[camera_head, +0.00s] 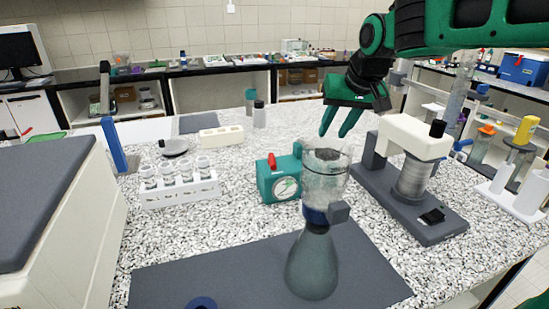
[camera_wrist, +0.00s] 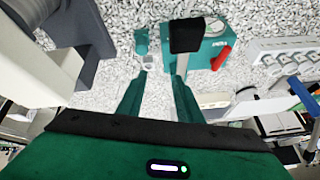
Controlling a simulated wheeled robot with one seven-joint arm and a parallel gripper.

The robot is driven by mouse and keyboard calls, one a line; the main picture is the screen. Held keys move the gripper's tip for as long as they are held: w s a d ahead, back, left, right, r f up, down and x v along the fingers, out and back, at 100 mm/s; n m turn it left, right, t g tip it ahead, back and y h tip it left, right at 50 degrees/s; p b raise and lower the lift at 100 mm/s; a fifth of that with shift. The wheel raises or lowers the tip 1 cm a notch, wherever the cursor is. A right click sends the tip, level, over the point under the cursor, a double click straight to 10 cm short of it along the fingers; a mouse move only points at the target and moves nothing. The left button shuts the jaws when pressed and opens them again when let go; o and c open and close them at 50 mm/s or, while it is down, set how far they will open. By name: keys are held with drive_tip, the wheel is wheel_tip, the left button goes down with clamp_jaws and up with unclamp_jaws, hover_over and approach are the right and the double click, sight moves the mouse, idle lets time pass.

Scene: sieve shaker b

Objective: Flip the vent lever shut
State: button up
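The teal pump box (camera_head: 266,186) with a round dial stands on the speckled bench, just behind the glass filter funnel. The red lever (camera_head: 271,161), which looks like the vent lever, sticks up at the box's top left. In the wrist view the red lever (camera_wrist: 220,59) juts from the teal box (camera_wrist: 211,30), right of my fingers. My gripper (camera_head: 333,133) hangs in the air above the bench, right of and apart from the lever. Its two green fingers are spread with nothing between them, as the wrist view also shows (camera_wrist: 159,78).
The funnel (camera_head: 325,180) on its flask (camera_head: 312,265) stands in front of the box on a dark mat (camera_head: 180,279). A white-topped device (camera_head: 415,137) stands close right of my gripper. A vial rack (camera_head: 180,192) is at left. Open bench lies between rack and box.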

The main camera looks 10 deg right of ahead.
drive_tip(key=w+a+r, duration=0.2)
drive_tip(key=a, duration=0.5)
drive_tip(key=g+y, duration=0.1)
approach(274, 161)
drive_tip(key=x, duration=0.8)
clamp_jaws()
